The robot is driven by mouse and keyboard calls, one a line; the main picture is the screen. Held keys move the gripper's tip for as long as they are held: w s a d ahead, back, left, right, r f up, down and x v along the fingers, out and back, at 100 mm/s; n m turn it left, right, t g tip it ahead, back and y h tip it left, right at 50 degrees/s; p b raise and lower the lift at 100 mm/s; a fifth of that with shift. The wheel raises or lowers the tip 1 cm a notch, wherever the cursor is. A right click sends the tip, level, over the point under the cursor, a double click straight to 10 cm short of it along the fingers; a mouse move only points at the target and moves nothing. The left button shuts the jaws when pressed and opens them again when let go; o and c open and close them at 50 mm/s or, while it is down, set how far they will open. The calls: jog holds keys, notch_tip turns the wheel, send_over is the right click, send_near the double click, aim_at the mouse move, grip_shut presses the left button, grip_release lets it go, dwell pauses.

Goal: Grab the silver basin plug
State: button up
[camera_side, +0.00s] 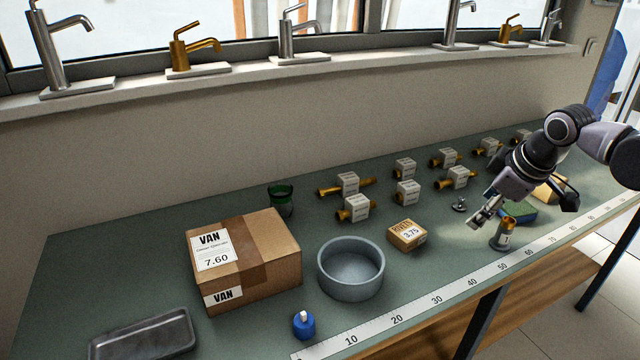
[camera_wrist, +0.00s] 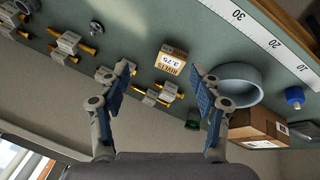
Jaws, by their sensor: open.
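The silver basin plug (camera_side: 459,204) is a small, shiny piece lying on the green bench, right of the small rivets box. A small silver shape in the wrist view (camera_wrist: 97,27), left of my fingers, looks like the same plug, but it is too small to be sure. My gripper (camera_side: 479,218) is above the bench, just right of the plug in the side view and apart from it. In the wrist view my gripper (camera_wrist: 167,72) is open, with nothing between its fingers.
The rivets box (camera_side: 407,235), grey basin (camera_side: 350,269) and VAN carton (camera_side: 243,258) stand left. Several tagged brass fittings (camera_side: 457,178) lie behind. A ruler strip (camera_side: 480,273) runs along the front edge.

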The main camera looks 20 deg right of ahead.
jog(key=w+d+n+g+h, duration=0.2)
jog(key=w+d+n, duration=0.4)
jog(key=w, duration=0.4)
jog(key=n+g+h, duration=0.1)
jog(key=n+g, duration=0.3)
jog(key=n, duration=0.2)
send_near(461, 198)
jog(key=x, duration=0.5)
jog(key=shift+s+a+f, duration=0.1)
jog(key=shift+s+a, duration=0.05)
jog(key=shift+a, duration=0.1)
jog(key=shift+d+x, duration=0.15)
jog(key=shift+x, duration=1.2)
jog(key=shift+d+x, duration=0.15)
jog(key=shift+x, duration=1.15)
jog(key=c, duration=1.3)
